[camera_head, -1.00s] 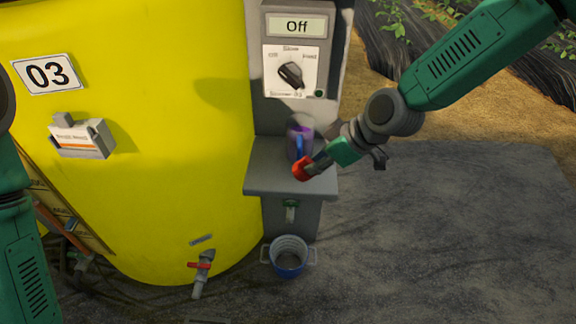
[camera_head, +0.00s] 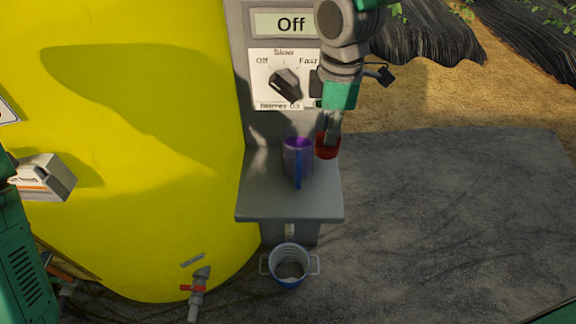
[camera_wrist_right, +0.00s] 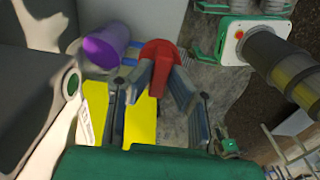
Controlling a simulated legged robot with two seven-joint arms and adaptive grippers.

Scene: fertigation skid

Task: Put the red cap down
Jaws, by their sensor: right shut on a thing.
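The red cap (camera_head: 327,150) is held pointing down in my right gripper (camera_head: 331,128), whose fingers are shut on it. In the head view it shows at the back right of the grey shelf (camera_head: 270,205); I cannot tell whether it touches the shelf. The right wrist view shows the cap (camera_wrist_right: 158,50) between the tips of my right gripper (camera_wrist_right: 161,75). A purple jug (camera_head: 294,157) with a blue handle stands on the shelf, just left of the cap. My left arm shows at the left edge, but its gripper is out of view.
A control panel (camera_head: 283,80) with a black knob and an "Off" display stands behind the shelf. A big yellow tank (camera_head: 150,180) fills the left side. A blue bucket (camera_head: 289,265) sits on the ground below. The shelf's front part is clear.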

